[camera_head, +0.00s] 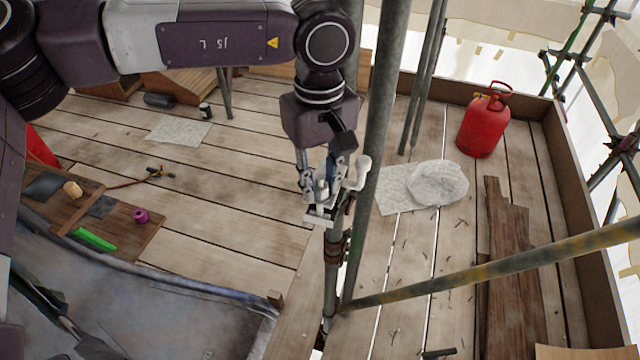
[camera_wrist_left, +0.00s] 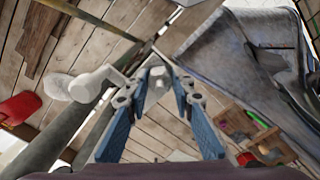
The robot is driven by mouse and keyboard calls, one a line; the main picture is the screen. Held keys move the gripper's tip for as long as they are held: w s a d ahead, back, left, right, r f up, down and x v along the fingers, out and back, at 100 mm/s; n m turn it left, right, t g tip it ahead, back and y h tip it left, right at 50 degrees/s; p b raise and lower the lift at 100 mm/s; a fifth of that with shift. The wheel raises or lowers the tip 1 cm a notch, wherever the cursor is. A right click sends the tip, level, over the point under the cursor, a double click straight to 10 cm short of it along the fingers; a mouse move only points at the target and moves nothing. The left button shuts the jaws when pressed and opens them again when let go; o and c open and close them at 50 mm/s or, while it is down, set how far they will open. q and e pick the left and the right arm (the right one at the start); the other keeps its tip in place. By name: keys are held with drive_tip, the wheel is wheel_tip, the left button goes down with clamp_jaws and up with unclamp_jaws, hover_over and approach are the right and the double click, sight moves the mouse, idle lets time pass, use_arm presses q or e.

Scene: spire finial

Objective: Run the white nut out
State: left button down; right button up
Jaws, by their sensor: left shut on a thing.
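My left gripper (camera_head: 322,194) reaches down from above at the top of an upright grey pole with brown bands (camera_head: 332,255). Its fingers are shut on a pale, small piece, which I take as the white nut (camera_head: 321,188). In the left wrist view the nut (camera_wrist_left: 158,78) sits between the tips of the blue-padded fingers (camera_wrist_left: 157,94). A white bent piece with a rounded end (camera_head: 357,174) stands close beside the fingers; it also shows in the left wrist view (camera_wrist_left: 92,86). The fingers partly hide the nut and its thread. My right gripper is not in view.
A thick scaffold tube (camera_head: 378,130) rises just right of my left gripper, and a slanting tube (camera_head: 500,268) crosses lower right.

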use_arm(q)
drive_tip(key=n+b, duration=0.3)
drive_tip(key=b, duration=0.1)
drive_tip(key=n+b, duration=0.3)
drive_tip(key=b, duration=0.1)
drive_tip(key=shift+w+f+n, duration=0.1)
drive_tip(key=shift+f+n, duration=0.1)
drive_tip(key=shift+n, duration=0.2)
drive_tip(key=n+b, duration=0.2)
drive_tip(key=n, duration=0.1)
drive_tip(key=shift+n+b, duration=0.3)
drive_tip(key=shift+b, duration=0.1)
drive_tip(key=n+b, duration=0.2)
drive_tip(key=n, duration=0.2)
drive_tip(key=shift+r+n, duration=0.15)
drive_tip(key=shift+n, duration=0.15)
drive_tip(key=n+b, duration=0.2)
drive_tip(key=n, duration=0.2)
drive_tip(key=n+b, duration=0.2)
drive_tip(key=n, duration=0.4)
drive_tip(key=n+b, duration=0.2)
drive_tip(key=n, duration=0.3)
drive_tip(key=shift+r, duration=0.1)
drive_tip(key=shift+n+b, duration=0.85)
drive_tip(key=shift+n, duration=1.55)
